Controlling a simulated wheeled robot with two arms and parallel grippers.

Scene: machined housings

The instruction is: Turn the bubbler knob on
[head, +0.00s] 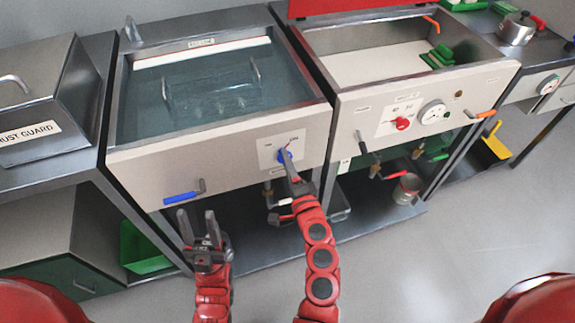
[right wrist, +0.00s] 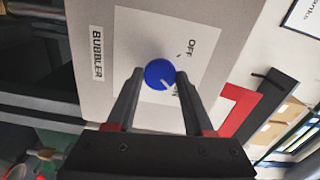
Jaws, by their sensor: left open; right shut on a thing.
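The blue bubbler knob (head: 284,156) is on the front panel of the water-filled tank, under an ON label. In the right wrist view the knob (right wrist: 159,73) sits between the fingertips of my right gripper (right wrist: 158,86), which is shut on it. Its white mark points to the lower right, towards partly hidden ON lettering; the OFF label (right wrist: 190,47) is at the upper right. The BUBBLER label (right wrist: 97,52) is to the left. My left gripper (head: 198,224) is open and empty, low in front of the tank.
The tank (head: 140,165) has a blue-handled lever (head: 182,197) on its lower front. To the right, another basin's panel holds a red knob (head: 402,123) and a white dial (head: 433,112). A grey metal box (head: 40,95) stands at the left. Open floor lies at the lower right.

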